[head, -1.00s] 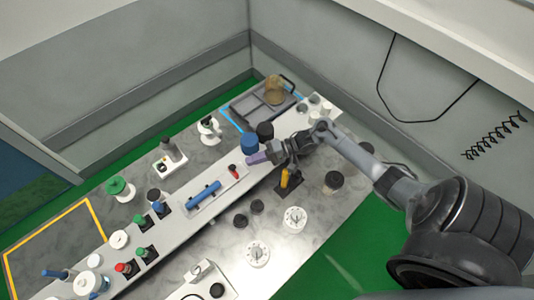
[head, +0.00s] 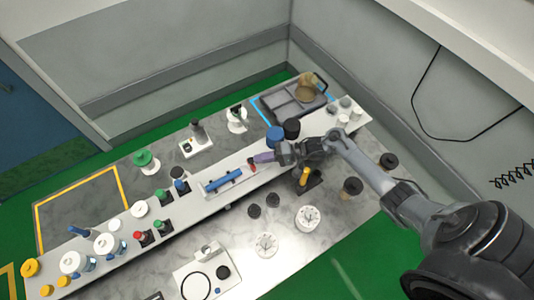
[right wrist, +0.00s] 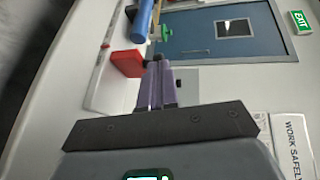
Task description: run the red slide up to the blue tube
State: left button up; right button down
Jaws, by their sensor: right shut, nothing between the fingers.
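The red slide (head: 251,165) is a small red block at the right end of a pale tray on the long bench strip. The blue tube (head: 223,181) lies in that tray to its left, with a short gap between them. My right gripper (head: 257,158) is shut and empty, its purple fingertips at the right end of the red slide. In the right wrist view the shut fingers (right wrist: 157,68) are close beside the red slide (right wrist: 127,62), and the blue tube (right wrist: 141,20) lies beyond. I cannot tell whether they touch. My left gripper is not in view.
A blue cylinder (head: 274,137) and a black cylinder (head: 291,128) stand just behind my right gripper. A yellow-handled tool (head: 304,177) stands in front of it. A grey tray (head: 283,107) sits at the back right.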

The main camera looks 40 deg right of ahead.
aim_at(253, 168)
jog(key=a, duration=0.1)
jog(key=a+p, duration=0.1)
jog(key=a, duration=0.1)
jog(key=shift+w+a+r, duration=0.25)
jog(key=shift+w+a, duration=0.15)
jog(key=shift+a+f, duration=0.15)
jog(key=shift+a, duration=0.15)
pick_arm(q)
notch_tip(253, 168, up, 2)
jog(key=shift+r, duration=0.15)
pick_arm(e)
jog(key=shift+d, duration=0.15)
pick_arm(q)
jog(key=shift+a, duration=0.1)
